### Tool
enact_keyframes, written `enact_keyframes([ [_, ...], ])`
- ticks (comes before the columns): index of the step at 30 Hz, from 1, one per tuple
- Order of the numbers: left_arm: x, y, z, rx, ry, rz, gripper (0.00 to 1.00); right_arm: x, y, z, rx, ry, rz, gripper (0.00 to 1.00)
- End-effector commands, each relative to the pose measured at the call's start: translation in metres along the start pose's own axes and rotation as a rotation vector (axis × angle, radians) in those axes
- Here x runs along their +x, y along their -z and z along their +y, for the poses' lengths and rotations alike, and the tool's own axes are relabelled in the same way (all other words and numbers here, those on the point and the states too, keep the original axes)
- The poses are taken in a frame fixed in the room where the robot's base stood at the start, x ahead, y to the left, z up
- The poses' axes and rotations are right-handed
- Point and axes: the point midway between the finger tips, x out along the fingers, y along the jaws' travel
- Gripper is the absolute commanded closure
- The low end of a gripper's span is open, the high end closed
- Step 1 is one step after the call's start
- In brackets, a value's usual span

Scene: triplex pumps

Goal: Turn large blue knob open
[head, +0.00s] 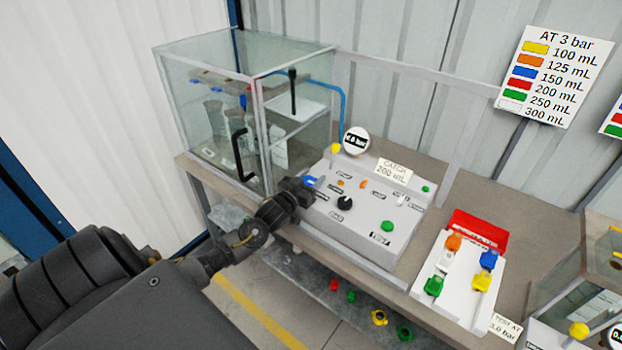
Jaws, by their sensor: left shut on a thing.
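The blue knob (311,181) is at the left front of the grey control panel (375,222), only partly visible past my gripper. My left gripper (302,188) reaches in from the lower left and is shut on the blue knob. Its fingers hide part of the knob, so its turn angle cannot be told. My right gripper is not in view.
A glass case (215,110) stands behind and left of the panel. The panel also has a black knob (345,203), a green button (387,226) and a gauge (355,140). To the right is a white tray (455,292) with coloured fittings. Loose coloured parts lie on the lower shelf.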

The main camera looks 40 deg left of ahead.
Motion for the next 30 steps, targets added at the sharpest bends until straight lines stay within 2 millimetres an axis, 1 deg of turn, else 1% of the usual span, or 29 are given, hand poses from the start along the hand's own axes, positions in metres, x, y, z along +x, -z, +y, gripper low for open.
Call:
enact_keyframes([
  [4,0.0,0.0,0.0,0.002,-0.073,0.0,0.75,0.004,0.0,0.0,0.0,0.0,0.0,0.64],
  [12,-0.001,0.0,0.001,0.0,-0.081,0.0,0.75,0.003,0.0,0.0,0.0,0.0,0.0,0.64],
  [13,-0.001,0.0,0.001,0.0,-0.081,0.0,0.49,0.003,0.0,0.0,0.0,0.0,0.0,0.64],
  [17,-0.001,0.0,0.001,0.0,-0.08,0.0,0.32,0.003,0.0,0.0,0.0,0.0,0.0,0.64],
  [18,-0.001,0.0,0.001,0.0,-0.08,0.0,0.3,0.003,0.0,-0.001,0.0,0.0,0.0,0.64],
  [26,-0.001,0.0,0.001,0.0,-0.08,0.0,0.3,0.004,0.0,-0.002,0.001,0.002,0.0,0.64],
  [29,-0.008,-0.002,0.001,0.0,-0.081,-0.001,0.3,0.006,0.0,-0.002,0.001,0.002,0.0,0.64],
  [30,-0.013,-0.002,0.0,0.0,-0.081,-0.002,0.3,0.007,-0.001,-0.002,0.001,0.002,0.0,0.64],
])
